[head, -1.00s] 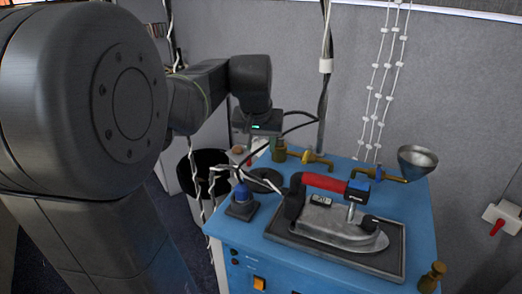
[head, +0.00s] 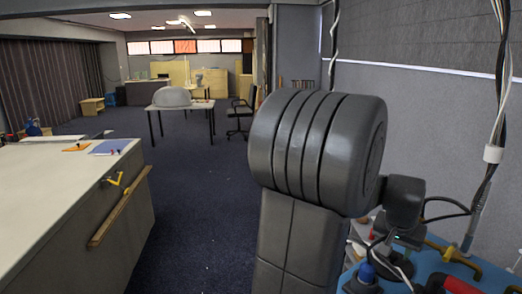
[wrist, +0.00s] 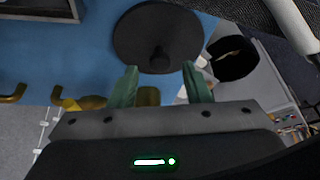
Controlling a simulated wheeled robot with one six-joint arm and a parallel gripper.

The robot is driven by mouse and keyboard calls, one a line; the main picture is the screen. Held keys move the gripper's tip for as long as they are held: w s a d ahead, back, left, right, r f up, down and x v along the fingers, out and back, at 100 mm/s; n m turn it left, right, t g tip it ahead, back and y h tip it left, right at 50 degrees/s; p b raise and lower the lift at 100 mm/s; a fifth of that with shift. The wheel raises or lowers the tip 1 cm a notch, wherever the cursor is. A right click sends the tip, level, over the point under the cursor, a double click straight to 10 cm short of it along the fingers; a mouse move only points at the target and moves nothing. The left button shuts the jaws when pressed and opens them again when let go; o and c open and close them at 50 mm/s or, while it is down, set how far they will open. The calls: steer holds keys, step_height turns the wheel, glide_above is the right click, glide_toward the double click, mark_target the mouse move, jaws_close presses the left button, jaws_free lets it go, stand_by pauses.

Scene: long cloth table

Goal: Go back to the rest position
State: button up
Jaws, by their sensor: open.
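My gripper (wrist: 160,85) shows in the wrist view with its two green fingers spread apart and nothing between them. It is over the blue-topped iron station, close to a round black disc (wrist: 135,40) with a knob. In the head view my arm fills the middle right and hides most of the station. Only a strip of the blue station top (head: 437,262) shows at the lower right, with my wrist above it. The gripper's fingers are not clear in the head view.
A long table (head: 50,190) with a pale top stands at the left, with a wooden rail on its side. Open dark carpet (head: 195,200) lies between it and my arm. A grey wall (head: 425,130) and hanging cables (head: 488,190) are at the right. A black bin (wrist: 235,62) is beside the station.

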steer(key=shift+x, duration=0.85)
steer(key=shift+d+r, duration=0.1)
steer(key=shift+r, duration=1.4)
